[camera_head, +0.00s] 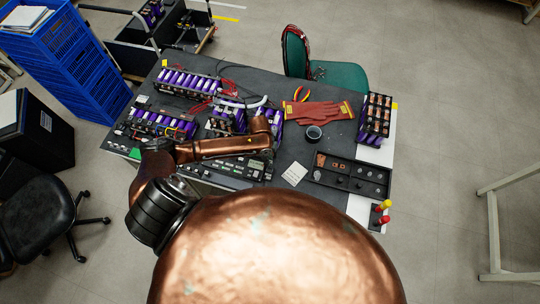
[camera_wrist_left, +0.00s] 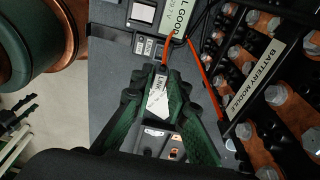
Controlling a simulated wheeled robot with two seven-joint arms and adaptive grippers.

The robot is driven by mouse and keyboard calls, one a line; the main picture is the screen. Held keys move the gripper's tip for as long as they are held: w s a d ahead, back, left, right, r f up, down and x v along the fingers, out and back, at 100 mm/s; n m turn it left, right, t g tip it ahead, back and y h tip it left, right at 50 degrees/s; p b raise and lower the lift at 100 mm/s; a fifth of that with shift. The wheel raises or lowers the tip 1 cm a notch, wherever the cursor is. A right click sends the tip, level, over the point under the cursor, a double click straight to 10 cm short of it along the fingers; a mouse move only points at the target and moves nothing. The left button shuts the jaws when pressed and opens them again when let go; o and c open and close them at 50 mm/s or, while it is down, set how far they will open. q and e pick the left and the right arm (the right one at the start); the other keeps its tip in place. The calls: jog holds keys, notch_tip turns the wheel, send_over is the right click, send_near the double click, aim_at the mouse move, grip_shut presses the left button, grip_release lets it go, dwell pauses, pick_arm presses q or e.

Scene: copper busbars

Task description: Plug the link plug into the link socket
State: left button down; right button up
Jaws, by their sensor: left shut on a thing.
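In the left wrist view, my left gripper (camera_wrist_left: 160,88) has its two dark green fingers closed around the link plug (camera_wrist_left: 157,102). The plug carries a white label reading LINK, and an orange lead or strip shows just beyond it. In the head view, my left arm reaches in from the left and its gripper (camera_head: 262,127) is over the table among the battery packs; the plug is too small to tell there. I cannot clearly identify the link socket; small labelled blocks (camera_wrist_left: 147,47) lie just beyond the fingertips. My right gripper is not in view.
A battery module (camera_wrist_left: 268,95) with bolted copper bars stands close on the right of the gripper. A green chair (camera_head: 340,75) stands behind.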

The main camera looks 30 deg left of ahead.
pick_arm(q)
notch_tip(320, 180, down, 5)
jog(key=b, duration=0.5)
jog(key=shift+d+f, duration=0.1)
jog(key=shift+d, duration=0.05)
jog(key=shift+r, duration=0.35)
jog(key=shift+p, duration=0.5)
jog(key=shift+f+p, duration=0.15)
jog(key=shift+p, duration=0.15)
